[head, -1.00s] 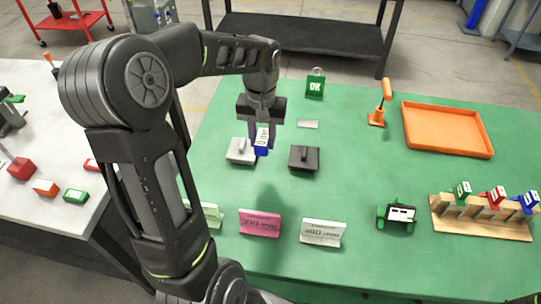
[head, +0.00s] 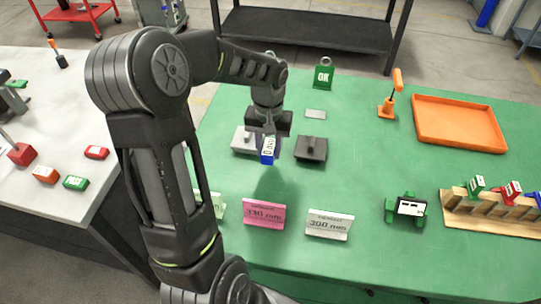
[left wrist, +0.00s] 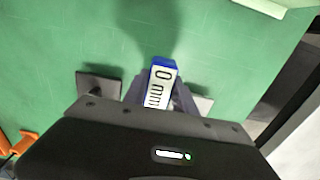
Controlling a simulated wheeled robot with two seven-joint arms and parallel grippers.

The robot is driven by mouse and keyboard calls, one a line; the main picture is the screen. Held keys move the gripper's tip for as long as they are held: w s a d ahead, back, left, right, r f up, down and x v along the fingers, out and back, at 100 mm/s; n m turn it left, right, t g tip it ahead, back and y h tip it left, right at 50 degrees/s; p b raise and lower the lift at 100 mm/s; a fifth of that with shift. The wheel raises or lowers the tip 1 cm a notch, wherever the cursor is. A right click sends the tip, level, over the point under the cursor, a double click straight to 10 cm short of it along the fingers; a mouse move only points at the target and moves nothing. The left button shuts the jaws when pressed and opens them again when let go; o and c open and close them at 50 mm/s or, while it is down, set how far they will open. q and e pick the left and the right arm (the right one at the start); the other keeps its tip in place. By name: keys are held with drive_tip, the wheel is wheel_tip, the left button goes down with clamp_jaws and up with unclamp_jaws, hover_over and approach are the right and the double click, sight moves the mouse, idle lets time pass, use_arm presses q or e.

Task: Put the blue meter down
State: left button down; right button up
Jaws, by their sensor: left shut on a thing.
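The blue meter (head: 267,152) is a small blue block with a white face, held in my left gripper (head: 268,137). My right gripper is not in view.
A pink card (head: 263,214) and a white card (head: 328,225) stand at the front. A green device (head: 405,209) is to their right, near a wooden rack (head: 490,216) with coloured blocks. An orange tray (head: 460,122) lies at the back right. Green table between blocks and cards is clear.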

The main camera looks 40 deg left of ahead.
sight(269, 170)
use_arm(q)
drive_tip(key=shift+f, duration=1)
wheel_tip(269, 170, down, 4)
drive_tip(key=shift+r, duration=0.25)
drive_tip(key=shift+f, duration=0.1)
drive_tip(key=shift+f, duration=0.1)
drive_tip(key=shift+f, duration=0.15)
drive_tip(key=c, duration=1)
unclamp_jaws()
